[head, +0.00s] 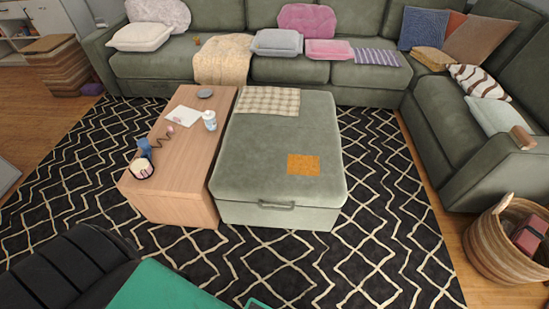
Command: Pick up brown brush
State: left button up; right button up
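A small brown block-like object with a pale edge (523,137) lies on the right sofa's armrest at the right edge of the head view; it may be the brown brush, but it is too small to be sure. A tiny brown item (196,40) sits on the back sofa's seat at the left, and I cannot tell what it is. Neither of my grippers shows in the head view.
A wooden coffee table (192,140) with several small items stands beside a green ottoman (265,155) in the middle. A woven basket (490,247) stands on the floor below the armrest. The patterned rug (390,215) right of the ottoman is clear.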

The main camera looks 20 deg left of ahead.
aim_at(523, 138)
jog(key=i+l+z, duration=0.55)
jog(key=i+z, duration=0.85)
